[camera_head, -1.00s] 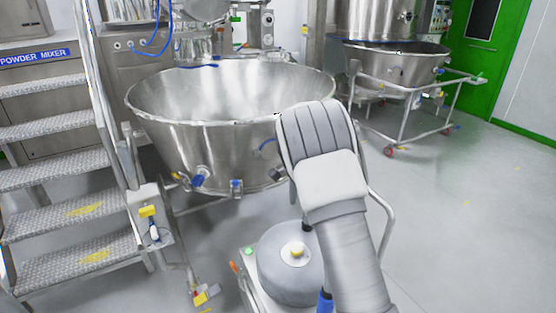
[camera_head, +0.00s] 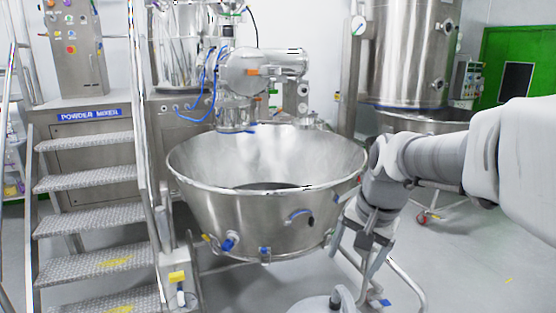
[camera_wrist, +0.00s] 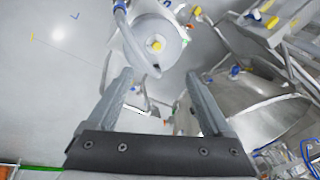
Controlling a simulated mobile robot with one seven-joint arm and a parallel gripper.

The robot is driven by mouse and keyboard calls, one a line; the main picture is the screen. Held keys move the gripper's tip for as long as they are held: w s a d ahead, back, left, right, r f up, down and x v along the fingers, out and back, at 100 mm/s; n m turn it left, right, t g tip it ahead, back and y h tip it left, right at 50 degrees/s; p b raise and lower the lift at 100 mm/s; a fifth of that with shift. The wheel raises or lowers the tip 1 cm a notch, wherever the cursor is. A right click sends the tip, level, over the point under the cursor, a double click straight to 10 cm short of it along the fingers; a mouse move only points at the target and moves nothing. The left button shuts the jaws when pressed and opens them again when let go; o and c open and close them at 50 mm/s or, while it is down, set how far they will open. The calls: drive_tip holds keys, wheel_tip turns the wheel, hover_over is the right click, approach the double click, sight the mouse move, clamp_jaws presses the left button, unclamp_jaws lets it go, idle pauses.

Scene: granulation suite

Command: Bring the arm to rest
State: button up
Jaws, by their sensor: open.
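My arm reaches in from the right edge of the head view and bends down at the wrist. My gripper (camera_head: 364,262) hangs pointing down, just right of the large steel bowl (camera_head: 225,215). In the wrist view my gripper (camera_wrist: 160,76) shows two parted fingers with nothing held between them. Beyond the fingers lie a grey round drum top (camera_wrist: 168,28) with a yellow knob and the floor. I cannot tell from the head view whether the gripper touches the bowl's frame.
Steel steps (camera_head: 88,213) with a handrail stand at the left, by the powder mixer (camera_head: 190,135). A grey domed unit (camera_head: 318,305) is low, below my gripper. Another steel vessel (camera_head: 405,55) stands behind my arm. Open floor (camera_head: 480,265) lies at right.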

drive_tip(key=s+r+n+t+p, duration=0.1)
drive_tip(key=s+r+n+p, duration=0.1)
drive_tip(key=s, duration=0.6)
drive_tip(key=s+r+n+t+h+p, duration=0.1)
drive_tip(key=s+r+n+p, duration=0.1)
drive_tip(key=s, duration=0.7)
drive_tip(key=r+n, duration=0.1)
drive_tip(key=n, duration=0.1)
drive_tip(key=shift+n+t, duration=0.3)
drive_tip(key=shift+n, duration=0.1)
